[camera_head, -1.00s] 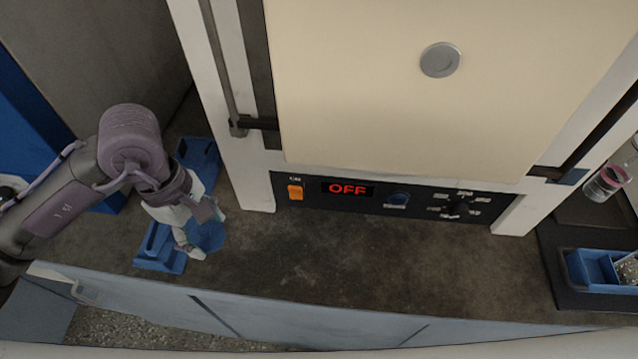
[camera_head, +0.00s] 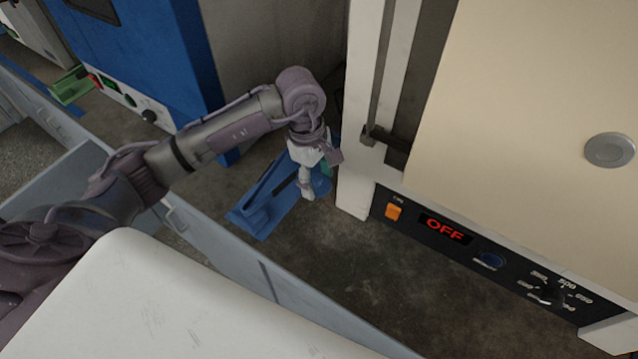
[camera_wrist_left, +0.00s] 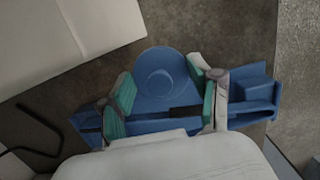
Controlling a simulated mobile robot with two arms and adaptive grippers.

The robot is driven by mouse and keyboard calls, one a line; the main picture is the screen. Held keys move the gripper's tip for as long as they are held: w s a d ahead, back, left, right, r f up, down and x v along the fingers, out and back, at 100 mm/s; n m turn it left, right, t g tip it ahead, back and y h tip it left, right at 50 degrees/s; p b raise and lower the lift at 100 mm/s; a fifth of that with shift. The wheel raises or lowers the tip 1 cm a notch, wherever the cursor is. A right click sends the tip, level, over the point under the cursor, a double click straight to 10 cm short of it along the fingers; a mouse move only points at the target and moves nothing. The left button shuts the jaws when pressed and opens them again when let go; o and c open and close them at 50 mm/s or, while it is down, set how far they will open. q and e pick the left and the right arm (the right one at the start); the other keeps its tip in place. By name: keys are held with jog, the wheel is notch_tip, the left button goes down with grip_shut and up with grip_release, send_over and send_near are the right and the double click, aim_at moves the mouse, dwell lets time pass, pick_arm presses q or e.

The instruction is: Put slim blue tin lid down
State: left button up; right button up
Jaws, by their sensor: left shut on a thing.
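The slim blue tin lid is a flat round blue disc with a raised ring, seen face-on in the wrist view (camera_wrist_left: 160,72). My left gripper (camera_wrist_left: 162,98) has its teal-padded fingers on both sides of the lid, shut on it. In the head view the gripper (camera_head: 318,181) is at the left end of the shaker bench, over a long blue holder (camera_head: 258,219), which also shows in the wrist view (camera_wrist_left: 256,106). The lid is mostly hidden by the fingers in the head view. I cannot tell whether it touches the holder. My right gripper is not in view.
A white-framed cream machine (camera_head: 520,120) with an OFF display (camera_head: 444,229) stands close on the right. A blue machine (camera_head: 150,60) stands behind on the left. Bare dark bench top (camera_head: 345,260) lies in front of the holder. A grey drawer (camera_head: 60,185) stands open.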

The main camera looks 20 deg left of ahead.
aim_at(318, 186)
pick_arm(q)
jog(key=shift+w+a+f, duration=0.1)
jog(key=shift+w+f, duration=0.3)
jog(key=shift+w, duration=0.05)
notch_tip(318, 186, down, 3)
jog(key=shift+f+p, duration=0.1)
jog(key=shift+p, duration=0.45)
jog(key=shift+f+b, duration=0.35)
jog(key=shift+f, duration=0.15)
jog(key=o, duration=0.9)
jog(key=shift+r, duration=0.1)
